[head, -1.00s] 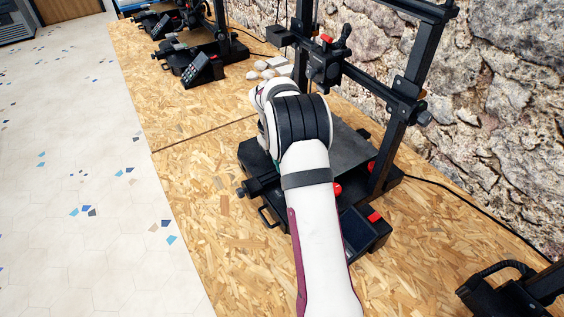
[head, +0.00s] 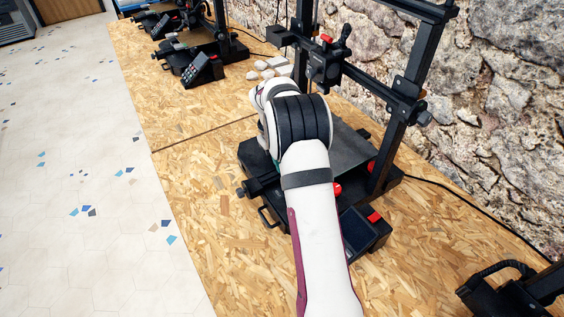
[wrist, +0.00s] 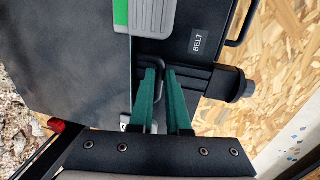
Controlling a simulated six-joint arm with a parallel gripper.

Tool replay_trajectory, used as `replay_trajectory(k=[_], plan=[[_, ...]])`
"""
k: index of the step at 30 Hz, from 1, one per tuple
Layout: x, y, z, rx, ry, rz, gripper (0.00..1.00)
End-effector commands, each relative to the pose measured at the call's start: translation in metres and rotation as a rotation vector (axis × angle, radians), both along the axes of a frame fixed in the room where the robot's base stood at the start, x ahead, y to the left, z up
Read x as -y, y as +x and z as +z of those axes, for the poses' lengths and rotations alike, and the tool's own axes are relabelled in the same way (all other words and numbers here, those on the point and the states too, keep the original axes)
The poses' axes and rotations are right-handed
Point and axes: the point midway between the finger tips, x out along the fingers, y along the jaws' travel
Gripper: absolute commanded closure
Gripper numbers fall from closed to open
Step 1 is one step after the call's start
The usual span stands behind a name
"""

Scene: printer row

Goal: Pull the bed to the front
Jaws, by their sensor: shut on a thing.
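The bed (head: 350,152) is a dark grey plate on the black printer in the middle of the head view, partly hidden by my arm. In the wrist view the bed (wrist: 75,65) fills the left, with its edge beside my fingers. My gripper (wrist: 160,68) has two green fingers, close together and shut on the bed's thin black handle (wrist: 153,62) at that edge; the grip itself is partly hidden.
A belt tensioner knob (wrist: 240,87) and a BELT label (wrist: 199,42) are right of my fingers. A grey, green-edged item (wrist: 150,15) is above. The printer's screen box (head: 365,232) stands beside my arm. The board front (head: 190,185) is clear.

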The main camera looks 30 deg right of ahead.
Motion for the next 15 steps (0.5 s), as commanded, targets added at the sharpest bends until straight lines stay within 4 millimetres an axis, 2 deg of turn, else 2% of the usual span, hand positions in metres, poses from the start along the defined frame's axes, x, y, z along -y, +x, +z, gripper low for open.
replay_trajectory(k=[2, 5, 15], plan=[[-0.001, 0.0, 0.001, 0.001, -0.001, 0.0, 1.0], [-0.013, 0.001, 0.001, 0.002, 0.0, 0.002, 1.0], [-0.109, 0.002, 0.001, 0.004, 0.0, 0.008, 1.0]])
